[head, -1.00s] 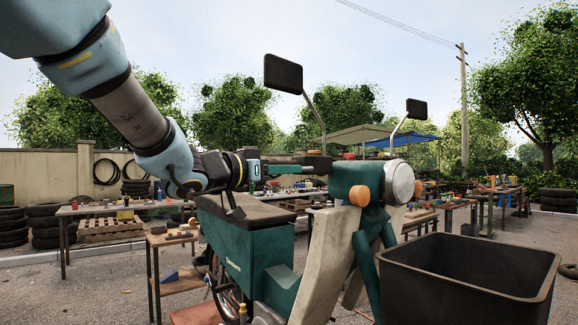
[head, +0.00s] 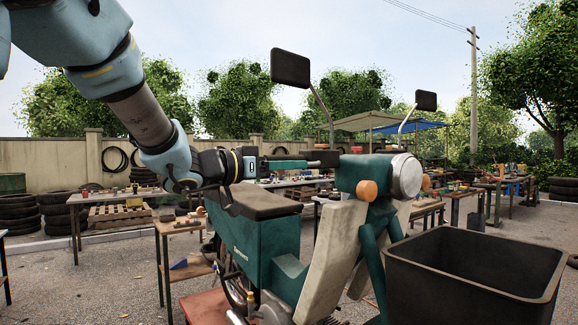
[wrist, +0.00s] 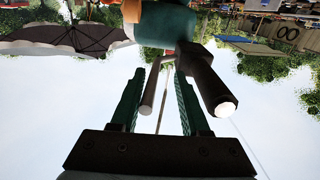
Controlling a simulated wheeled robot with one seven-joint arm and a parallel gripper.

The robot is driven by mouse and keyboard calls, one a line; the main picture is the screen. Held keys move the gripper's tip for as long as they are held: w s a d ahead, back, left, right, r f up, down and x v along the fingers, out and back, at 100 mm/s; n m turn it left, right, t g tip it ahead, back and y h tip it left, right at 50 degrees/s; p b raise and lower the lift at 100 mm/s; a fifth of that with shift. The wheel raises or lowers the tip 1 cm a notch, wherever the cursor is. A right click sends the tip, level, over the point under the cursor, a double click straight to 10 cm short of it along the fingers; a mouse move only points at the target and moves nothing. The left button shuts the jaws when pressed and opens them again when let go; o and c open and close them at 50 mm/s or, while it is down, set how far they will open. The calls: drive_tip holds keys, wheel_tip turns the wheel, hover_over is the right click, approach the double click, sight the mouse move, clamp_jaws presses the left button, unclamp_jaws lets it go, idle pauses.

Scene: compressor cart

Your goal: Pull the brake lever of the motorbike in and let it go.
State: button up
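The motorbike (head: 270,240) has a teal body, a dark seat and a round headlamp (head: 406,176). Its brake lever shows in the wrist view as a pale grey rod (wrist: 150,88), nearer the left finger. The dark handlebar grip (wrist: 205,80) with a light end lies to the right of the right finger. My gripper (wrist: 160,95) is open, with one teal finger on each side of the lever. In the head view my gripper (head: 287,164) points right at the handlebar grip (head: 324,157); the lever is not distinct there. Whether a finger touches the lever I cannot tell.
Two mirrors rise from the handlebar, one at the left (head: 291,69) and one at the right (head: 426,101). A black tub (head: 478,275) stands in front at the right. Tables with small items and stacked tyres (head: 18,212) stand behind on gravel.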

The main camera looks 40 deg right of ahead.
drive_tip(key=a+b, duration=0.3)
drive_tip(key=a, duration=0.7)
drive_tip(key=shift+w+a, duration=0.4)
drive_tip(key=shift+w, duration=0.05)
drive_tip(key=w+a+f+n+t+y, duration=0.4)
drive_tip(key=w+a+f+n+t, duration=0.15)
drive_tip(key=w+a, duration=0.2)
drive_tip(key=w+a+f+n+t+y, duration=0.35)
drive_tip(key=w+a+f+t, duration=0.25)
drive_tip(key=w, duration=0.3)
drive_tip(key=a+f+n+y, duration=0.5)
drive_tip(key=a+f+y, duration=0.2)
drive_tip(key=a+f, duration=0.55)
drive_tip(key=s+a+f+n+g+y, duration=0.1)
drive_tip(key=s+a+f+g, duration=0.3)
drive_tip(key=s+a+f, duration=0.1)
drive_tip(key=s+a+f+n+g+y, duration=0.2)
drive_tip(key=s+a+f+g, duration=0.2)
drive_tip(key=s, duration=0.6)
drive_tip(key=a+f, duration=0.1)
drive_tip(key=a, duration=0.1)
drive_tip(key=shift+s+a+f, duration=0.2)
drive_tip(key=shift+a+f, duration=0.1)
drive_tip(key=shift+a, duration=0.1)
